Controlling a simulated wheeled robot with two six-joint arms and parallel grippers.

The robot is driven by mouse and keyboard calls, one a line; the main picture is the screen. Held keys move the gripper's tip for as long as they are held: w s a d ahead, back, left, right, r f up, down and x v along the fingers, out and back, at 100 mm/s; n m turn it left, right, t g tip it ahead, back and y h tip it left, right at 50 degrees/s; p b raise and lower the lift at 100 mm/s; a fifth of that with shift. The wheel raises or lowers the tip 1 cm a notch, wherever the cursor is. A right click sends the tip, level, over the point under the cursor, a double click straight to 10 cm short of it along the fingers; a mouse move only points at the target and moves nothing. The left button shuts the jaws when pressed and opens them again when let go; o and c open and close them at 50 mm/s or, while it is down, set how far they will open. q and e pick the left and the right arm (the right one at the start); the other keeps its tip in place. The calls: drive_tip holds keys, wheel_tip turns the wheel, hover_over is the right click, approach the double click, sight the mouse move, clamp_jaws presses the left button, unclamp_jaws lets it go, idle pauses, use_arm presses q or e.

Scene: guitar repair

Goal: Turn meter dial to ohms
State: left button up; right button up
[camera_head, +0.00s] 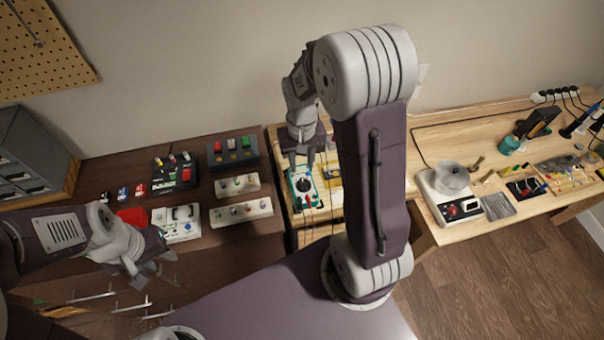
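The meter (292,203) is a teal-edged box with a white face and a round black dial (304,186). It lies on the light wooden bench near the middle of the view. My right gripper (302,160) points down just above and behind the dial, its two fingers apart with nothing between them. I cannot tell whether the fingertips touch the meter. The dial's markings are too small to read. My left gripper (158,270) hangs over the front of the dark bench at lower left, its fingers apart and empty, far from the meter.
Pedal-like boxes (240,210) with knobs and a red-buttoned unit (232,150) stand left of the meter on the dark bench. Yellow items (328,175) lie right beside it. A soldering-type station (450,200) stands further right. My own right arm hides the bench middle.

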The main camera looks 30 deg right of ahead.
sight(303, 182)
drive_tip(key=f, duration=0.5)
drive_tip(key=d+f, duration=0.1)
drive_tip(key=f, duration=0.2)
drive_tip(key=shift+w+f, duration=0.15)
drive_tip(key=shift+w, duration=0.05)
drive_tip(key=shift+s+a+f, duration=0.1)
drive_tip(key=shift+a+f, duration=0.15)
drive_tip(key=shift+f, duration=0.2)
drive_tip(key=shift+d, duration=0.2)
drive_tip(key=shift+c, duration=1.2)
drive_tip(key=shift+a, duration=0.1)
clamp_jaws()
